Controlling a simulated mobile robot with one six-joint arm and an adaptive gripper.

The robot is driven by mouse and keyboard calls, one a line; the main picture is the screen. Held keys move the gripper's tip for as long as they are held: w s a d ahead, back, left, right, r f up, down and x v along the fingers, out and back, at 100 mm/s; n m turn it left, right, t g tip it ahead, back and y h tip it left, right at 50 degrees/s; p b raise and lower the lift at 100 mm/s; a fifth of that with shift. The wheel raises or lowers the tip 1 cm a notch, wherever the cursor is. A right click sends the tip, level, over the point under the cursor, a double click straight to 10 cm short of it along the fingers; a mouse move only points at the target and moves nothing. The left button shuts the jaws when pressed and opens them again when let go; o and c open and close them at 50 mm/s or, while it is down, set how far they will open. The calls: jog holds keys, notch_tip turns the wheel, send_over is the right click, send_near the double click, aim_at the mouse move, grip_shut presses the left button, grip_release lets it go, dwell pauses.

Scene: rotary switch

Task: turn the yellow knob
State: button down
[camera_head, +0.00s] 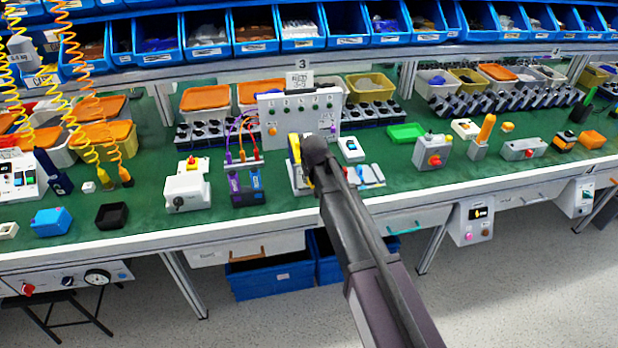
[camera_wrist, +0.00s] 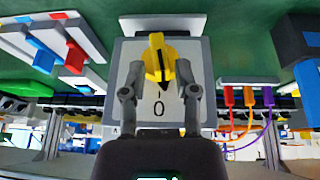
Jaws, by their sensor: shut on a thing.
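The yellow knob (camera_wrist: 157,58) has a dark pointer line and sits on a grey switch box (camera_wrist: 128,52) in the wrist view. A "0" mark shows on the face, just below the knob in that picture. My gripper (camera_wrist: 159,70) has one finger on each side of the knob and is shut on it. In the head view, a yellow part (camera_head: 294,148) of the switch shows beside my arm. My arm hides most of the box, and the fingers cannot be made out there.
A white panel (camera_head: 290,105) with purple and orange cables stands behind left. A white switch box (camera_head: 352,149) stands close on the right. A grey box with a red button (camera_head: 433,151) is farther right. Blue bins (camera_head: 260,28) line the shelf above.

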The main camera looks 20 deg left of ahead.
jog(key=shift+s+a+f+t+h+b, duration=0.3)
jog(key=shift+s+f+t+h+b, duration=0.15)
jog(key=shift+h, duration=0.45)
jog(key=shift+s+a+f+n+t+h+b, duration=0.15)
jog(key=shift+n+t+h+b, duration=0.1)
jog(key=shift+t+h+b, duration=0.25)
jog(key=shift+w+a+f+n+t+h+b, duration=0.1)
jog(key=shift+n+t+h+b, duration=0.2)
jog(key=shift+h+b, duration=0.3)
jog(key=shift+a+f+n+t+h+b, duration=0.15)
jog(key=shift+n+t+h+b, duration=0.1)
jog(key=shift+t+h+b, duration=0.65)
jog(key=shift+h+b, duration=0.3)
jog(key=shift+b, duration=0.1)
jog(key=shift+a+r, duration=0.1)
jog(key=shift+r, duration=0.15)
jog(key=c, duration=0.6)
grip_release()
jog(key=shift+r, duration=0.1)
jog(key=shift+c, duration=0.2)
jog(key=shift+a, duration=0.1)
